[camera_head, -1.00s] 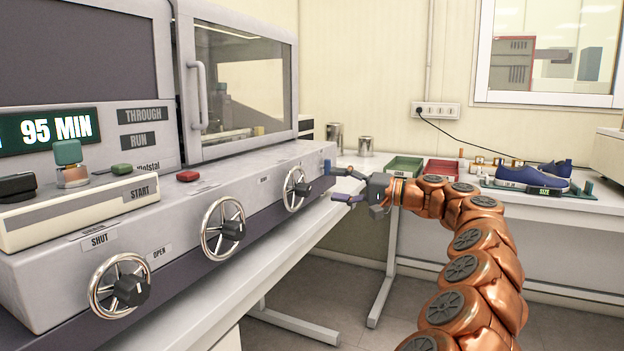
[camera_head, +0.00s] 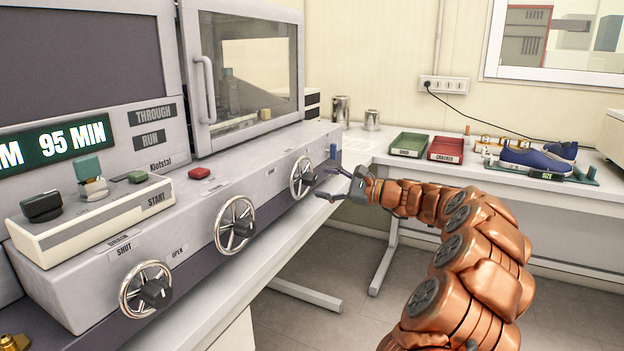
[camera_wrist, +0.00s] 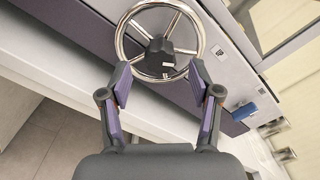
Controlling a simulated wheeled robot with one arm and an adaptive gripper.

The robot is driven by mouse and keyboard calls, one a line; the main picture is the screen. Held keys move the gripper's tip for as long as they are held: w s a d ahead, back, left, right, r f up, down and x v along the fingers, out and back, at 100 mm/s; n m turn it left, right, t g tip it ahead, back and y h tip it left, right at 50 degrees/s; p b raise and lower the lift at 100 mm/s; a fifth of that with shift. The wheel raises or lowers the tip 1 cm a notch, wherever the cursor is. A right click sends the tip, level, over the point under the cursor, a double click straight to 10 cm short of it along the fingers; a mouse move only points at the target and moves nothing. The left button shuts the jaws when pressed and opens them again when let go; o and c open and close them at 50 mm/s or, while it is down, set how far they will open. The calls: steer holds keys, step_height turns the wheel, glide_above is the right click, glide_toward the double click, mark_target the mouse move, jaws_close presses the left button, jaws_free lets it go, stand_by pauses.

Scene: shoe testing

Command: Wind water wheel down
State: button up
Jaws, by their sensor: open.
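Three chrome handwheels with dark hub knobs line the front of the grey machine. The far right wheel (camera_head: 299,178) is the one by my gripper. I cannot read its small label. My gripper (camera_head: 322,184) is open and empty, just right of that wheel, fingers pointing at it. In the wrist view the same wheel (camera_wrist: 165,52) lies ahead, its dark hub showing beyond and between the two purple-padded fingers (camera_wrist: 160,86). Whether the fingertips touch the rim I cannot tell. The middle wheel (camera_head: 235,225) and the left wheel (camera_head: 147,289), near SHUT and OPEN labels, are clear of my gripper.
Green (camera_head: 409,145) and red (camera_head: 446,149) trays, metal cans and blue shoes (camera_head: 536,160) stand on the back bench. The floor between benches is open.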

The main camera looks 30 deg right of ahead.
mark_target(314, 180)
steer(key=shift+x, duration=2.2)
steer(key=c, duration=1.1)
